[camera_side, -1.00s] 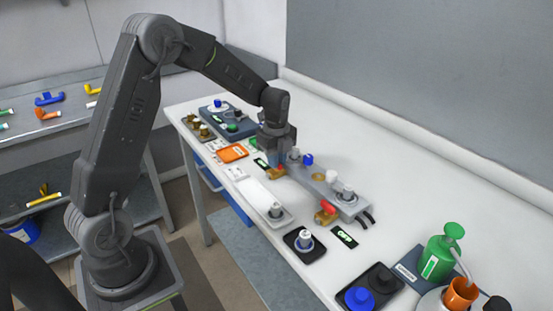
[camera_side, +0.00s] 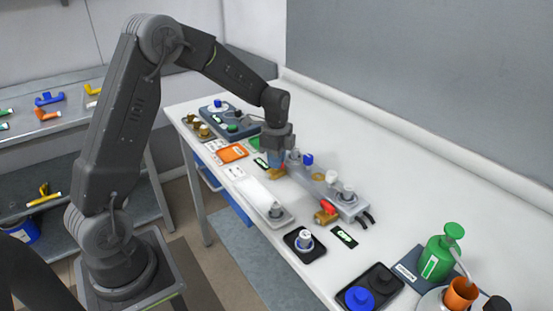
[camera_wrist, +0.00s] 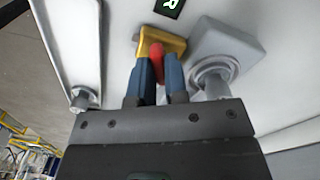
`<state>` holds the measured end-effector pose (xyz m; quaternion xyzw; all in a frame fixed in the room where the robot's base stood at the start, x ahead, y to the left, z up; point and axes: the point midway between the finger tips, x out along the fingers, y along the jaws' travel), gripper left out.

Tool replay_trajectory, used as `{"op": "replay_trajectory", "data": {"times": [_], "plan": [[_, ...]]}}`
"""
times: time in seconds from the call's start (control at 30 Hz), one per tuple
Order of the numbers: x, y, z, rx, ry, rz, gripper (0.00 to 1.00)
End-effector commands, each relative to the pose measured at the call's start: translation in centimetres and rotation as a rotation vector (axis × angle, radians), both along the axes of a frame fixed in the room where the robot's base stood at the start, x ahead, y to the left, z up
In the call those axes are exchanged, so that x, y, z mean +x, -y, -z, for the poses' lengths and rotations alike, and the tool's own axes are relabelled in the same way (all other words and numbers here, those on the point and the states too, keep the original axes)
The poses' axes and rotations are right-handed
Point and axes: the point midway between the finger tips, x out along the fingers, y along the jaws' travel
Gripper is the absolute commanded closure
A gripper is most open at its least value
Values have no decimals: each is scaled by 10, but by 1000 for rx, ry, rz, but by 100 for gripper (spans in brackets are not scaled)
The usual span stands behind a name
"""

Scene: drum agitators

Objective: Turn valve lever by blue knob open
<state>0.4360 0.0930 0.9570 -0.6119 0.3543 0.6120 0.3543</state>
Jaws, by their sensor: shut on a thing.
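The blue knob (camera_side: 307,159) sits on the grey agitator unit (camera_side: 318,188) on the white bench. Beside the near-left end of that unit is a brass valve body (camera_wrist: 174,44) with a red lever (camera_wrist: 157,57), largely covered by my gripper in the side view. My gripper (camera_side: 275,168) points down over this valve, just left of the blue knob. In the wrist view its two blue fingers (camera_wrist: 158,78) are on either side of the red lever, shut on it. The blue knob does not show in the wrist view.
A second valve with a red lever (camera_side: 327,207) is at the unit's right end, near a dark OFF display (camera_side: 344,237). A white tray (camera_side: 258,196) lies in front. A green pump bottle (camera_side: 441,255) stands far right. The back of the bench is clear.

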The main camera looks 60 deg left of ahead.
Motion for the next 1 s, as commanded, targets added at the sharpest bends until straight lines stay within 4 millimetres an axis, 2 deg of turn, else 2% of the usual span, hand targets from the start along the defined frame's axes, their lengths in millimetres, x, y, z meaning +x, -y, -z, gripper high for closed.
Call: {"op": "replay_trajectory", "data": {"times": [0.7,1.0], "plan": [[0,0,0,0,-1,-677,100],[0,0,1,0,0,-905,100]]}}
